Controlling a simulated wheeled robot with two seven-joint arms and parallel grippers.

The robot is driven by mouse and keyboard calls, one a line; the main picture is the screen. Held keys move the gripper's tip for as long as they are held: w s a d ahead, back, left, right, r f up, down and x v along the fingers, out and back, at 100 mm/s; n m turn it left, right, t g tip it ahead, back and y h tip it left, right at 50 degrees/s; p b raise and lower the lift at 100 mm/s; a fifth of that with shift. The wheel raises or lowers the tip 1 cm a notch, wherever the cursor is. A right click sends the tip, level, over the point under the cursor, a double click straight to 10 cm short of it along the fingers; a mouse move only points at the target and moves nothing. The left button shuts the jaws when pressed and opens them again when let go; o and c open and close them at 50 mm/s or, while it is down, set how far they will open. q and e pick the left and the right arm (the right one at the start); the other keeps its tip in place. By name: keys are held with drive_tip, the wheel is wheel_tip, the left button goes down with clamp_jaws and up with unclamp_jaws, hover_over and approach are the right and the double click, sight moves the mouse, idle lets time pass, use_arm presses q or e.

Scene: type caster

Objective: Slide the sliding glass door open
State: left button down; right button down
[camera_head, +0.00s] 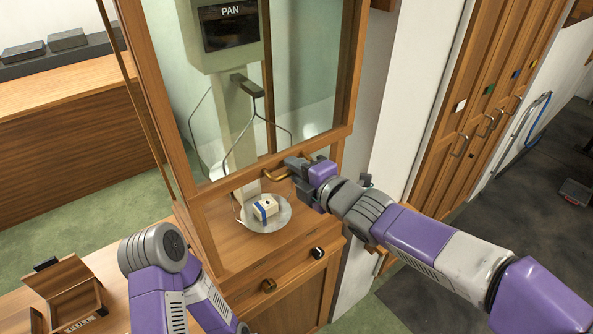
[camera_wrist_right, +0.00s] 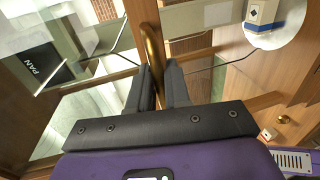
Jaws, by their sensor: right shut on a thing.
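The glass door (camera_head: 300,75) is a wood-framed pane on the front of a wooden cabinet. Its lower rail sits above an open gap, through which a round metal pan shows. A brass handle (camera_head: 270,175) is fixed on the lower rail. My right gripper (camera_head: 290,168) is at this handle, its fingers closed around it. In the right wrist view the brass bar (camera_wrist_right: 152,45) runs between the two dark fingers (camera_wrist_right: 163,85). My left arm shows at the lower left of the head view; its gripper cannot be made out.
Inside the cabinet stands a balance with a PAN sign (camera_head: 230,22) and a metal pan (camera_head: 272,222) bearing a small white and blue block (camera_head: 265,208). Drawers with knobs (camera_head: 268,286) lie below. An open wooden box (camera_head: 68,290) is at the lower left.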

drive_tip(key=shift+r, duration=0.3)
drive_tip(key=c, duration=1.4)
unclamp_jaws()
drive_tip(key=shift+o, duration=0.4)
drive_tip(key=shift+f, duration=0.1)
drive_tip(key=p+v, duration=0.2)
drive_tip(key=v, duration=0.5)
drive_tip(key=shift+s+d, duration=0.15)
drive_tip(key=shift+s, duration=0.05)
